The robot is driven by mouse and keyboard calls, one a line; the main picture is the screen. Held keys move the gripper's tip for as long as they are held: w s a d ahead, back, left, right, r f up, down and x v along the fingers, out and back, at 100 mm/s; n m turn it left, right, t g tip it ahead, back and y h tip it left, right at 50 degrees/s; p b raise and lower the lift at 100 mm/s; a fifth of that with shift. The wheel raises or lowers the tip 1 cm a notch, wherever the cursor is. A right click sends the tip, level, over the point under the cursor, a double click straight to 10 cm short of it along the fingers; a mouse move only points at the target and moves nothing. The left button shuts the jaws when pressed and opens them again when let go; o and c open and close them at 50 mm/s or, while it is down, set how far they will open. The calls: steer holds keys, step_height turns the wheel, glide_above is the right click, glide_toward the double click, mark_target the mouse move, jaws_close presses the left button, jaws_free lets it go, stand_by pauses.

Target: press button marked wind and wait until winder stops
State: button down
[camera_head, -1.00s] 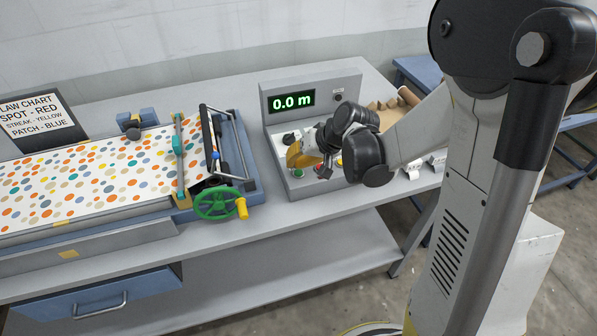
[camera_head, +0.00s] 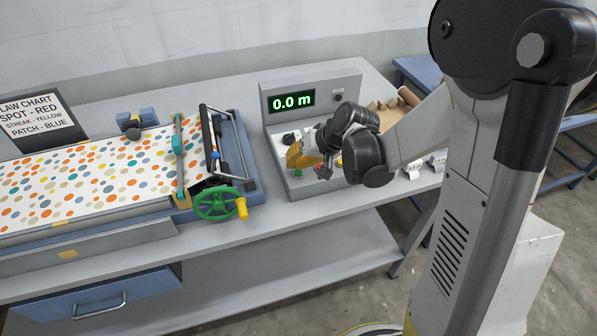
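The control box (camera_head: 282,176) stands on the bench, with a green readout (camera_head: 293,101) showing 0.0 m on its upright panel. A black knob (camera_head: 288,138) and a green button (camera_head: 298,173) show on its sloped face. My gripper (camera_head: 321,172) is low over that face, pointing down among the controls. My gripper and wrist cover part of the face, so the wind marking cannot be read and contact with a button cannot be told. The finger opening is too small and hidden to judge. The dotted web (camera_head: 85,177) lies across the press bed at left.
A green handwheel (camera_head: 217,203) with a yellow handle sits at the press's front right. A law chart sign (camera_head: 38,118) stands at far left. Brown rolls (camera_head: 407,96) lie behind my wrist. The bench front between handwheel and control box is clear.

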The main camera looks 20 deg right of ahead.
mark_target(295, 171)
steer(key=shift+f+b, duration=0.3)
steer(key=shift+f, duration=0.1)
steer(key=shift+f+b, duration=0.35)
stand_by(0.5)
steer(key=shift+r, duration=0.15)
steer(key=shift+r+p, duration=0.55)
steer(key=shift+r, duration=0.15)
steer(key=shift+r, duration=0.1)
step_height(295, 171, up, 5)
steer(key=p, duration=0.4)
stand_by(0.5)
